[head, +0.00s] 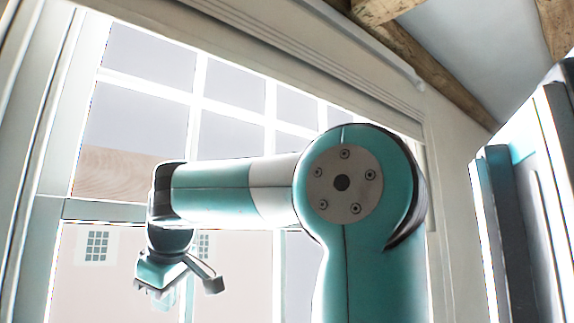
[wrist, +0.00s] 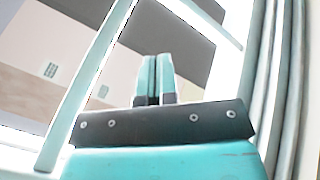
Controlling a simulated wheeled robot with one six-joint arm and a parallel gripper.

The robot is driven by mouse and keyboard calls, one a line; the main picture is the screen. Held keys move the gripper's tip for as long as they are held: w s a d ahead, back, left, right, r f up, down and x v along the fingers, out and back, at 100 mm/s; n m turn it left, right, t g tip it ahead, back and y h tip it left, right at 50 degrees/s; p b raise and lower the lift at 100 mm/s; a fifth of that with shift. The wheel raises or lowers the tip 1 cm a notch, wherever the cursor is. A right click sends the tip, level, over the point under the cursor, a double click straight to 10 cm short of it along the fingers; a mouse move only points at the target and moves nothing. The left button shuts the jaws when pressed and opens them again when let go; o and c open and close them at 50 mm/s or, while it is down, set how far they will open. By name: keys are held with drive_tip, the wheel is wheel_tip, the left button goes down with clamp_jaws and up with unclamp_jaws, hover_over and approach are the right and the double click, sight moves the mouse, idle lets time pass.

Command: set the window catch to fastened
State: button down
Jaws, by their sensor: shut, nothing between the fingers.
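The window (head: 235,90) has white bars and a grey horizontal rail (head: 105,210) across its lower part. I cannot make out the window catch in either view; my arm covers part of the window. My gripper (wrist: 157,60) is shut and empty, its two teal fingers side by side, pointing towards the window. In the head view my gripper's end hangs low on the left, in front of the panes below the rail.
A white frame post (head: 40,130) stands left of the window. A rolled blind or rail (head: 300,50) runs along its top, under wooden beams (head: 440,85). A teal and white panel (head: 520,200) stands close on the right. Pale frame edges (wrist: 275,80) rise right of my gripper.

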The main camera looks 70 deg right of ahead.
drive_tip(key=s+d+r+m+h+p, duration=0.1)
drive_tip(key=s+d+r+p, duration=0.3)
drive_tip(key=r, duration=0.5)
drive_tip(key=s+d+r+m+g+h+p, duration=0.1)
drive_tip(key=s+d+r+m+p, duration=0.2)
drive_tip(key=r, duration=0.7)
drive_tip(key=s+d+r+m+g+p, duration=0.1)
drive_tip(key=s+d+r+m+p, duration=0.2)
drive_tip(key=s+d+r, duration=0.4)
wheel_tip(320, 180, up, 4)
drive_tip(key=shift+d+f+h+p, duration=0.25)
drive_tip(key=shift+h+p, duration=0.15)
drive_tip(key=shift+p, duration=0.5)
drive_tip(key=shift+f, duration=0.1)
